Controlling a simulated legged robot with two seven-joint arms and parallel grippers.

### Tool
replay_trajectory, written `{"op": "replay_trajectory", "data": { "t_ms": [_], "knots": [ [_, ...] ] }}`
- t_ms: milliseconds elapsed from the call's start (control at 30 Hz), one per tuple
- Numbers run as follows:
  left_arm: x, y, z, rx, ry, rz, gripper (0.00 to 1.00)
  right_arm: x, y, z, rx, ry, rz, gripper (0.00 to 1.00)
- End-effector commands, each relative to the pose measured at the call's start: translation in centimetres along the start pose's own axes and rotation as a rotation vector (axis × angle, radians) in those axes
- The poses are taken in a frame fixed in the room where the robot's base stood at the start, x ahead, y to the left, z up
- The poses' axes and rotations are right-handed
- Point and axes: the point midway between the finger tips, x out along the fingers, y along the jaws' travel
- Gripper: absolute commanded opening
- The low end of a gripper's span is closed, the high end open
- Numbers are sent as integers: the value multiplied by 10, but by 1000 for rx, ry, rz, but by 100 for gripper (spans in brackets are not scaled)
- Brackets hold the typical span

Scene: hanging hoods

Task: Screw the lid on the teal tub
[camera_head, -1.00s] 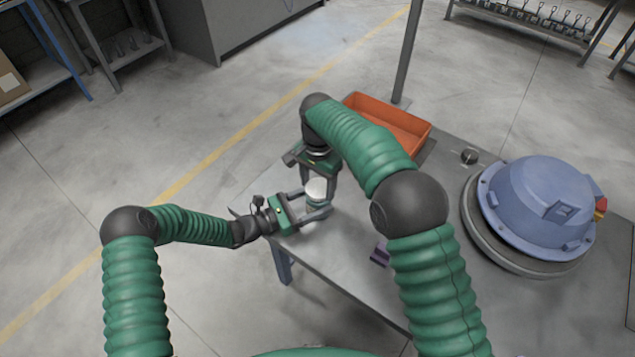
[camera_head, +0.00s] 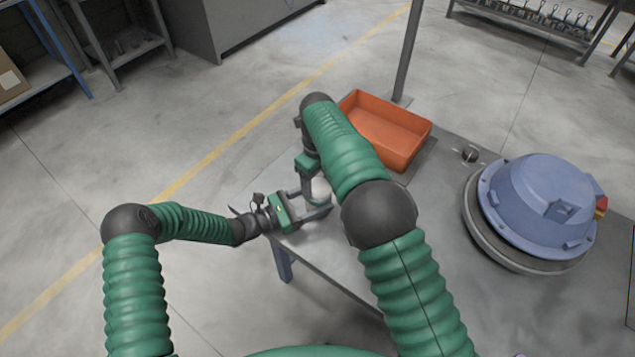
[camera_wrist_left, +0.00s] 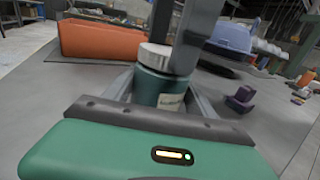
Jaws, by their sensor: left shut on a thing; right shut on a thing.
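The teal tub (camera_wrist_left: 158,88) stands upright in the left wrist view, between the fingers of my left gripper (camera_head: 316,206), which is shut on it. The pale round lid (camera_wrist_left: 155,56) sits on top of the tub; I cannot tell how far it is threaded. The lid also shows in the head view (camera_head: 320,190). My right gripper (camera_head: 316,186) is shut on the lid from above, with one dark finger in front of it in the left wrist view. In the head view my right arm and the fingers hide most of the tub.
An orange bin (camera_head: 388,130) stands behind the grippers on the grey table (camera_head: 440,260). A blue domed housing (camera_head: 540,205) sits at the right. A small purple block (camera_wrist_left: 240,98) lies right of the tub in the left wrist view. The table's left edge is close to the tub.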

Motion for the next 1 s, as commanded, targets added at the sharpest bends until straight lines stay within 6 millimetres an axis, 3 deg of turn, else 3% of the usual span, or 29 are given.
{"op": "replay_trajectory", "data": {
  "t_ms": [100,200,467,500,633,1000],
  "knots": [
    [1,-1,0,1,0,-3,0,-1,1,2,206,-3,1,25],
    [1,-2,0,1,0,-4,0,-1,1,2,287,-4,3,25],
    [2,-2,0,1,0,-6,0,-1,2,3,298,-6,4,25],
    [2,-3,0,0,0,-6,0,-1,2,3,298,-7,4,65],
    [2,-2,0,0,0,-5,0,-1,1,3,297,-6,3,82],
    [1,-1,0,0,0,-2,0,-6,0,2,298,-4,1,84]
  ]
}}
